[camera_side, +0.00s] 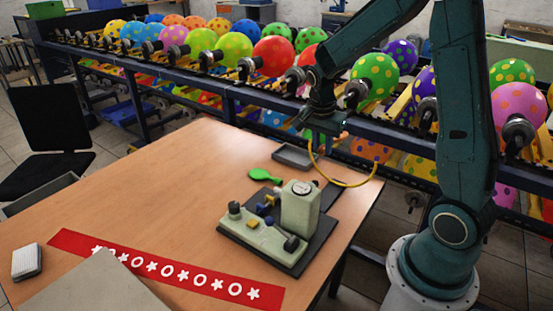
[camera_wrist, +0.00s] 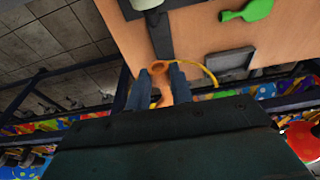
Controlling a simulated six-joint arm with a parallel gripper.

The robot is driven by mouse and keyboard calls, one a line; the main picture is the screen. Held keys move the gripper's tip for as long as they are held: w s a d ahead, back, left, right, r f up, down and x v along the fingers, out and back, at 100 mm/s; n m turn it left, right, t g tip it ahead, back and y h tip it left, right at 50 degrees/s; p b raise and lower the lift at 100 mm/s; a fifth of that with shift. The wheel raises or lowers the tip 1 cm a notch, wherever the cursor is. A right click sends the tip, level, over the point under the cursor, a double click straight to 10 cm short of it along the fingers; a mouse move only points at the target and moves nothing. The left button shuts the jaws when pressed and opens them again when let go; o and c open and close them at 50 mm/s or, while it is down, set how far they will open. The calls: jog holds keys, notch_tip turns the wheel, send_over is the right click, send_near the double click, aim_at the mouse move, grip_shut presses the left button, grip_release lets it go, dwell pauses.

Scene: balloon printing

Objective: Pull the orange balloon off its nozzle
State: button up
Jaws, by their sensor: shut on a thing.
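The orange balloon (camera_wrist: 160,69) shows in the wrist view, with its round, ring-like end just past my fingertips. My gripper (camera_wrist: 159,80) is shut on it, and more orange shows between the two fingers. In the side view my gripper (camera_side: 319,128) is above the far right part of the table, with its fingers hard to make out. A yellow hose (camera_side: 350,184) curves from below my gripper to the right; it also shows in the wrist view (camera_wrist: 207,72). I cannot make out the nozzle or whether the balloon touches it.
A green balloon (camera_side: 265,174) lies flat on the wooden table (camera_side: 170,190), near a grey tray (camera_side: 292,156). A pale printing machine (camera_side: 270,230) stands on a dark plate nearer the camera. A rack (camera_side: 140,68) of inflated balloons runs close behind my gripper.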

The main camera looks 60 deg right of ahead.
jog(key=shift+r, duration=3.6)
